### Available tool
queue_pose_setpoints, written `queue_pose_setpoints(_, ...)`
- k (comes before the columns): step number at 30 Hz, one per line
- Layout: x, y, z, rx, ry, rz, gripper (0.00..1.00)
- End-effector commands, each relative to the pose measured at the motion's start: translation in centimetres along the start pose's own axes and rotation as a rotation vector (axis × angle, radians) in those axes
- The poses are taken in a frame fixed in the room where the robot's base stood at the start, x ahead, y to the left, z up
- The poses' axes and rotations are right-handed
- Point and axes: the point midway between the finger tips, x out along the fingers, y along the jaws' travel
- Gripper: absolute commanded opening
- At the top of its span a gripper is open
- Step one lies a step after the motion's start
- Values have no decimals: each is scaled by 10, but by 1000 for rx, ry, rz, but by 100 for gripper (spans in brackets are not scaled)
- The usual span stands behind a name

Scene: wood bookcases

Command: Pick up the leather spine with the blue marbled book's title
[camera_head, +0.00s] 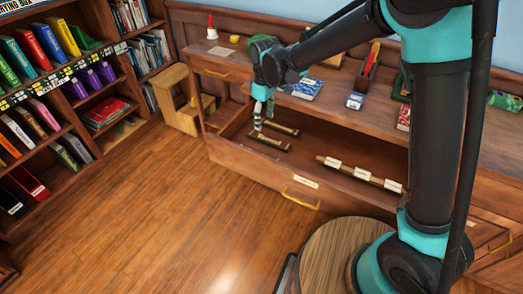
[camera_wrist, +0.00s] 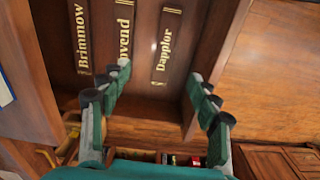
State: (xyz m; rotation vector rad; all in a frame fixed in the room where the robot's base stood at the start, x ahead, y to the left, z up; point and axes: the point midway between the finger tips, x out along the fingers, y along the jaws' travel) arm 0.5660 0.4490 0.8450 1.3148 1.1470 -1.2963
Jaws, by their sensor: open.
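Three dark leather spines with gold lettering lie side by side in the open drawer (camera_head: 225,155). In the wrist view they read "Brimmow" (camera_wrist: 82,40), a partly hidden one ending "ovend" (camera_wrist: 124,30), and "Dapplor" (camera_wrist: 167,45). Two spines show in the head view (camera_head: 269,142), (camera_head: 283,129); their lettering is too small there. My gripper (camera_wrist: 160,78) is open and empty above the spines. Its left finger overlaps the middle spine's lower end, and "Dapplor" shows between the fingers. A blue marbled book (camera_head: 307,89) lies on the counter; its title is unreadable.
A strip with white labels (camera_head: 362,174) lies across the drawer on the right. The counter holds a red-and-white bottle (camera_head: 212,28), a pen holder (camera_head: 366,75) and other books. Bookcases (camera_head: 75,75) and a wooden step stool (camera_head: 180,98) stand left.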

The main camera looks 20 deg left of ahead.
Motion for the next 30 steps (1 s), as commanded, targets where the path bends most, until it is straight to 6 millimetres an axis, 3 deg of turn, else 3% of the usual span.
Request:
queue_pose_setpoints(3, 5, -10, -15, -41, -8, -4, 62)
queue_pose_setpoints(7, 19, -12, -18, -49, -11, -6, 62)
queue_pose_setpoints(21, 108, -13, -16, -46, -10, -5, 62)
queue_pose_setpoints(30, 130, -14, -16, -46, -10, -5, 62)
